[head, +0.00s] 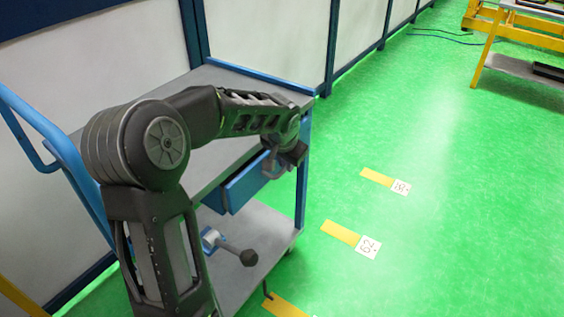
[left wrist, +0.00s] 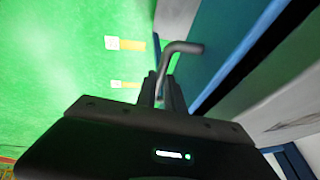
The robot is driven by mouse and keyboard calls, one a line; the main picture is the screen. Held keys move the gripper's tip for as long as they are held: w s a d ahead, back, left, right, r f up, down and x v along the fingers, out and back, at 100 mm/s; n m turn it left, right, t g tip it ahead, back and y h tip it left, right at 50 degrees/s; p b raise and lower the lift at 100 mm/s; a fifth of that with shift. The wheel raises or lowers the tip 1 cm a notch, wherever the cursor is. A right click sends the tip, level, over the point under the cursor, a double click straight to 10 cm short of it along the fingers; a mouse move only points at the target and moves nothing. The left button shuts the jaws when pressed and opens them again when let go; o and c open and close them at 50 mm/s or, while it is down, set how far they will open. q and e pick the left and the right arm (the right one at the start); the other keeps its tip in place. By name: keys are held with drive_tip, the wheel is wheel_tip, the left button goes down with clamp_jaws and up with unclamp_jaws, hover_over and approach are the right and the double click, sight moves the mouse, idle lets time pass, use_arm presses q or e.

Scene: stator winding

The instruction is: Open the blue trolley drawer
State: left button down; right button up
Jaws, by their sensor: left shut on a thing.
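The blue trolley drawer (head: 245,187) sits under the trolley's grey top, and its front faces the green floor. In the left wrist view the blue drawer front (left wrist: 212,45) is beside the gripper, with a dark strip along its edge. I cannot tell how far the drawer is open. The grey bent bar handle (left wrist: 183,48) stands out from the front and runs down between the fingers. My left gripper (head: 272,168) is shut on the handle; its fingers (left wrist: 162,92) also show in the left wrist view. My right gripper is not in view.
The trolley's grey top (head: 225,78) looks bare where visible. A tool with a dark round end (head: 248,257) lies on the lower shelf (head: 262,240). Green floor (head: 440,200) with yellow markers is open to the right. A yellow frame stands at the back right.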

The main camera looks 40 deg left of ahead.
use_arm(q)
drive_tip(key=d+b, duration=0.7)
drive_tip(key=d, duration=2.1)
drive_tip(key=shift+w, duration=0.25)
drive_tip(key=c, duration=1.5)
unclamp_jaws()
drive_tip(key=shift+o, duration=0.2)
drive_tip(key=shift+a, duration=0.1)
drive_tip(key=shift+r, duration=0.1)
drive_tip(key=p+v, duration=0.1)
drive_tip(key=v, duration=0.6)
drive_tip(key=shift+r, duration=0.25)
